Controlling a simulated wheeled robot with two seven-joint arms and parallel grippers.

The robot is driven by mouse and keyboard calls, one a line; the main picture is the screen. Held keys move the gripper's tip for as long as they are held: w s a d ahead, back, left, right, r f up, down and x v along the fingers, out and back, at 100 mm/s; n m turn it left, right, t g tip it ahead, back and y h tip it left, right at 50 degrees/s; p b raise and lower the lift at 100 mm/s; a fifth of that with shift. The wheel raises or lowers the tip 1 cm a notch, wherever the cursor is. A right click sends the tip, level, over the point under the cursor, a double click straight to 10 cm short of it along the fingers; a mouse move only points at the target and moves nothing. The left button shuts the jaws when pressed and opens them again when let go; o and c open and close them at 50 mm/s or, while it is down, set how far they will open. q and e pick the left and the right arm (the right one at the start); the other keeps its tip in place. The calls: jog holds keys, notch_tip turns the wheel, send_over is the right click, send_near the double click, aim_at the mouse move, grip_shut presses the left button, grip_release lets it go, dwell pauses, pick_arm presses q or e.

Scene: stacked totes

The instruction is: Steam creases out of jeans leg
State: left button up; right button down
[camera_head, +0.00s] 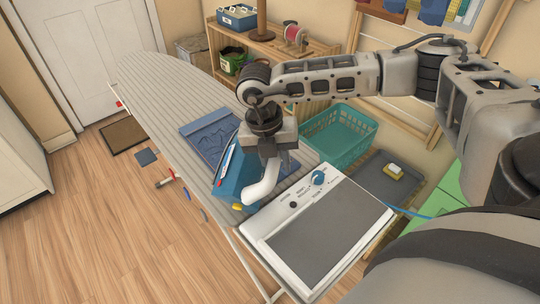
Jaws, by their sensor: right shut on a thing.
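The blue jeans leg (203,130) lies flat on the grey striped ironing board (165,85). Part of it is hidden behind my right gripper and the iron. My right gripper (268,158) is shut on the white handle of the blue steam iron (231,178). The iron is tilted, with its blue body to the left of the gripper, over the near end of the jeans; whether it touches them I cannot tell. The white steam station (265,229) with a grey top and blue knob stands at the board's near end. My left gripper is not in view.
A teal basket (352,151) stands right of the board, with a dark grey tray (377,186) holding a yellow-and-white item nearby. A wooden shelf (272,44) with bins stands behind. The wooden floor (120,220) at left is mostly clear.

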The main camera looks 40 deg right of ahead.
jog(key=shift+s+a, duration=0.1)
jog(key=shift+s, duration=0.55)
jog(key=shift+w+r, duration=0.15)
jog(key=shift+r, duration=3.1)
jog(key=shift+r, duration=1.4)
